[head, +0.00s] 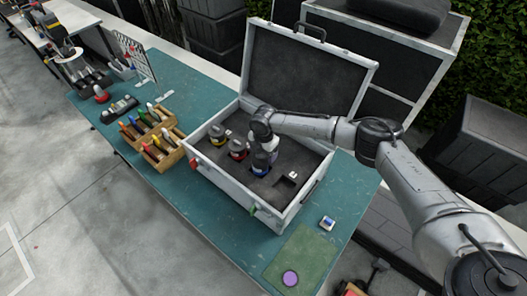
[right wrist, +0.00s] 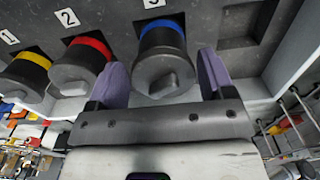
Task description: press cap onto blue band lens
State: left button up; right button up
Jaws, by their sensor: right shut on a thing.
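The blue band lens (right wrist: 160,32) stands upright in the case's foam, under the label 3. In the head view its blue band (head: 259,171) shows just below my right gripper (head: 264,153). A dark grey cap (right wrist: 162,72) with a raised grip is at the lens's top end; I cannot tell whether it is fully seated. The purple-padded fingers of my right gripper (right wrist: 161,80) lie on either side of the cap, shut on it. The gripper hides part of the lens in the head view. My left gripper is not in view.
The open case (head: 238,188) has a raised lid behind. Red band (head: 238,150) and yellow band (head: 218,136) lenses stand beside the blue one. An empty slot (head: 286,181) lies to the right. Wooden trays (head: 163,152) and a green mat (head: 303,262) with a purple disc sit on the table.

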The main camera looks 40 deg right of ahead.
dwell(0.6)
dwell(0.6)
jog(key=shift+f, duration=0.3)
dwell(0.3)
jog(key=shift+f+p, duration=0.25)
jog(key=shift+p, duration=0.05)
dwell(0.4)
jog(key=o, duration=0.7)
jog(key=shift+o, duration=0.9)
